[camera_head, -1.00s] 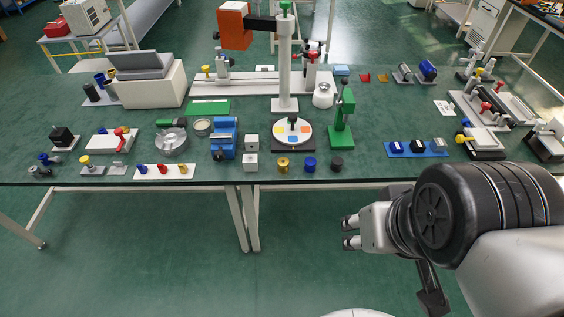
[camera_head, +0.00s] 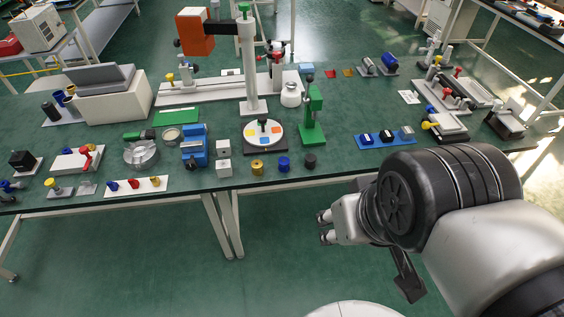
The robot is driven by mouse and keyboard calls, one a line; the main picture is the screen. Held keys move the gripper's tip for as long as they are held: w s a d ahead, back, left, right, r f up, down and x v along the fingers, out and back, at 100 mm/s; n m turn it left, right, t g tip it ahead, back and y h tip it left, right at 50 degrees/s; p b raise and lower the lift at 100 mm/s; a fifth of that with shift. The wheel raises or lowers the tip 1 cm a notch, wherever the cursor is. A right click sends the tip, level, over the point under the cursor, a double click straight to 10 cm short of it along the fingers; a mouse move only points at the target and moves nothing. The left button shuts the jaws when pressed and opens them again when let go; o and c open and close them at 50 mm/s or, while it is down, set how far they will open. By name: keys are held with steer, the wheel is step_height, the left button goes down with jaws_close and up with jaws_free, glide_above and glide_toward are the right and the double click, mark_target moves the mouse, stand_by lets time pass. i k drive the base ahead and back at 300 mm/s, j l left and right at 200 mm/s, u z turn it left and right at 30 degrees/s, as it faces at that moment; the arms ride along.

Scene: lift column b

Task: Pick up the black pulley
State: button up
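The black pulley (camera_head: 310,160) is a short dark cylinder standing upright near the front edge of the green table (camera_head: 350,165). It is at the right end of a row with a blue pulley (camera_head: 283,163) and a gold pulley (camera_head: 257,167). My gripper (camera_head: 326,227) is in front of the table, below and slightly right of the black pulley in the picture. It points left and is well apart from the pulley. Its two fingertips are apart with nothing between them.
Behind the black pulley stands a green press (camera_head: 312,120), with a round dial plate (camera_head: 247,133) to its left. A blue tray (camera_head: 370,141) with small parts lies to the right. The table between tray and pulley is bare.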

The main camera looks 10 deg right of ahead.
mark_target(310, 160)
steer(key=i+l, duration=0.15)
steer(key=i, duration=0.3)
steer(key=i+l, duration=0.2)
steer(key=i, duration=0.3)
